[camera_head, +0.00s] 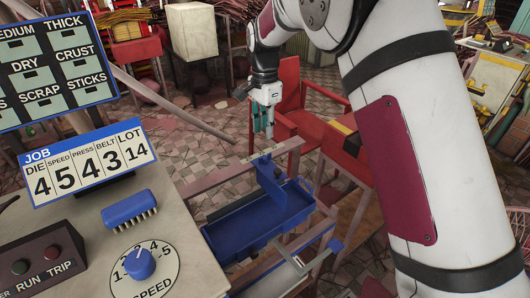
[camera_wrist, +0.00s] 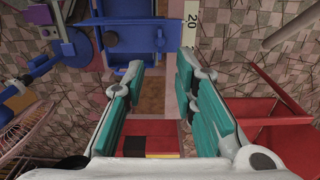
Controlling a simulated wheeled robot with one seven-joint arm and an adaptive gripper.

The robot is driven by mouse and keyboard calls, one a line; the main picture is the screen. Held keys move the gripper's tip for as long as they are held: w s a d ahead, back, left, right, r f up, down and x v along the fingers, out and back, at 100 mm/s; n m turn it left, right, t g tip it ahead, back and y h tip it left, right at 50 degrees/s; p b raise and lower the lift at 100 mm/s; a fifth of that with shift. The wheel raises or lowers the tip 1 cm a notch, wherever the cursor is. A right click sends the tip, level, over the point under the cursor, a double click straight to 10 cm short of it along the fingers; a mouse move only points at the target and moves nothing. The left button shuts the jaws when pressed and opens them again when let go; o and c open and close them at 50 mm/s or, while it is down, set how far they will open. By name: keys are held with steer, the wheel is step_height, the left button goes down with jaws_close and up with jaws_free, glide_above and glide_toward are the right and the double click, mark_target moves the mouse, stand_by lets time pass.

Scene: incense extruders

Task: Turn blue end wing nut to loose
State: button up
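My gripper (camera_head: 262,124) hangs in the air above the pale rail near the blue tray (camera_head: 228,238), pointing down. In the wrist view, its teal-padded fingers (camera_wrist: 161,64) are apart with nothing between them. A small blue part (camera_head: 262,160) sits at the rail, below my gripper, above an upright blue plate (camera_head: 272,184). Another small blue piece (camera_head: 335,245) is at the tray's right side. I cannot tell which of these is the blue end wing nut, or how its wings are turned. The tray also shows at the top of the wrist view (camera_wrist: 135,12).
A red chair (camera_head: 300,90) stands close behind my gripper. A control panel with a blue speed knob (camera_head: 139,263) and a job board (camera_head: 90,165) fill the left. Tiled floor lies below.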

mark_target(265, 159)
step_height(265, 159, down, 10)
steer(key=shift+r, duration=0.2)
jaws_close()
